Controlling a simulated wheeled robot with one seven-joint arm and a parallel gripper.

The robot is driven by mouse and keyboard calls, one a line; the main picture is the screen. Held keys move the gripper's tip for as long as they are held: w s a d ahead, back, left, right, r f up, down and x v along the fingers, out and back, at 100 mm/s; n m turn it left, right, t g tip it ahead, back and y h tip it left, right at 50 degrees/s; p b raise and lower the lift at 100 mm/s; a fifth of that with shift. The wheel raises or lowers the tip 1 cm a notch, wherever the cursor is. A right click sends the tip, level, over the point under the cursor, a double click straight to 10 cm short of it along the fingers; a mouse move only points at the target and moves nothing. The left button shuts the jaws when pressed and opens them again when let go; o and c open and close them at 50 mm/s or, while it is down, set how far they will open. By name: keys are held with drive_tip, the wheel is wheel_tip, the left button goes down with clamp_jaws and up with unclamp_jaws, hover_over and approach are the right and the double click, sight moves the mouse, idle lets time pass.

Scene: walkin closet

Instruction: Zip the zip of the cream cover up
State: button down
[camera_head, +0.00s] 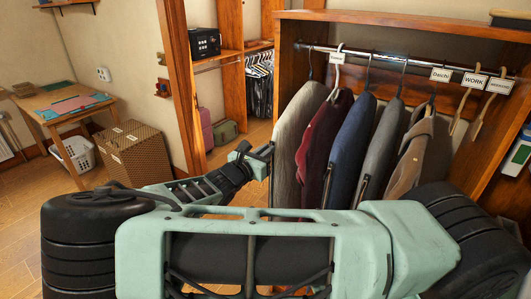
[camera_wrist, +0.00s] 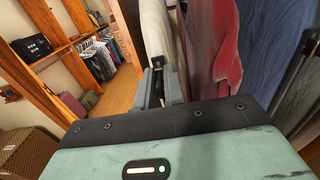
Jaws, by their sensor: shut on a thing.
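The cream cover (camera_head: 298,132) hangs at the left end of the closet rail, a pale greyish-beige. In the wrist view the pale cover (camera_wrist: 157,30) hangs just beyond the fingers. My gripper (camera_head: 264,150) reaches the cover's left front edge at about mid-height. In the wrist view my gripper (camera_wrist: 156,88) is shut, with its fingertips close against the cover's edge. The zip pull is too small and hidden by the fingers to make out, and how far the zip is closed cannot be told.
A maroon cover (camera_head: 325,135) hangs close to the right of the cream one, then a blue cover (camera_head: 352,140), a grey one and a brown coat (camera_head: 420,160). The metal rail (camera_head: 385,56) runs above.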

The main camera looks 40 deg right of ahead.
drive_tip(key=shift+d+r, duration=0.1)
drive_tip(key=shift+r, duration=0.05)
drive_tip(key=c, duration=1.6)
unclamp_jaws()
drive_tip(key=shift+s+a, duration=0.1)
drive_tip(key=shift+a, duration=0.2)
drive_tip(key=b+v, duration=0.6)
drive_tip(key=v, duration=1)
drive_tip(key=shift+s+a, duration=0.15)
drive_tip(key=shift+a, duration=0.25)
